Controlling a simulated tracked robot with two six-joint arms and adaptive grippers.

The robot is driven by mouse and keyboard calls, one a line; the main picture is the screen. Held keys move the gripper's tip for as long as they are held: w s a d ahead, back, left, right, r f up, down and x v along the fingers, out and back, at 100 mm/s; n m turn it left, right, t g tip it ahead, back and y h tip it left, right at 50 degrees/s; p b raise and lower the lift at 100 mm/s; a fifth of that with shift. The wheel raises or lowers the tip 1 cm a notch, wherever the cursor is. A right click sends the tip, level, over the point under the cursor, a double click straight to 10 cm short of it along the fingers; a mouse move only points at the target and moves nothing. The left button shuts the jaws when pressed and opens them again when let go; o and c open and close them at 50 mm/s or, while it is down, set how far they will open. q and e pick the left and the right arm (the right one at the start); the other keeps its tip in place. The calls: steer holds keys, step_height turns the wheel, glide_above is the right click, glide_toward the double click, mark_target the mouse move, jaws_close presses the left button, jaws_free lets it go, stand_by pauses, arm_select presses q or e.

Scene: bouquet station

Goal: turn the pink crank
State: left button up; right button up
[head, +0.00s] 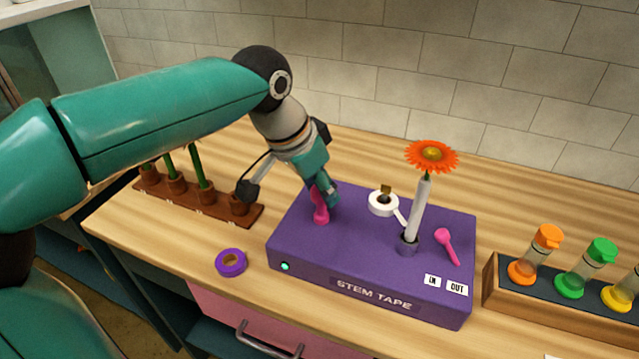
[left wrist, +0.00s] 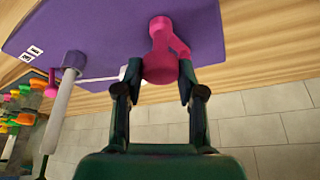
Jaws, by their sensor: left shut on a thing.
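The pink crank (head: 320,211) stands on the left part of the purple stem tape box (head: 369,304). My left gripper (head: 325,190) comes down on it from above and is shut on its upper part. In the left wrist view the pink crank (left wrist: 160,50) shows between the two fingers of my left gripper (left wrist: 158,85), with its base on the purple box (left wrist: 100,22). A smaller pink lever (head: 447,246) is on the right of the box. My right gripper is in neither view.
An orange flower (head: 431,156) stands in a white tube (head: 418,208) on the box, beside a white tape roll (head: 383,204). A purple tape roll (head: 231,262) lies left of the box. A brown stem rack (head: 210,207) and a vial rack (head: 560,312) flank it.

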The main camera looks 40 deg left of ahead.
arm_select(q)
steer(key=o, duration=1.1)
steer(key=shift+s+r, duration=0.1)
steer(key=v, duration=1.1)
steer(key=shift+s+a+r, duration=0.1)
steer(key=shift+s+r, duration=0.1)
steer(key=shift+r, duration=0.1)
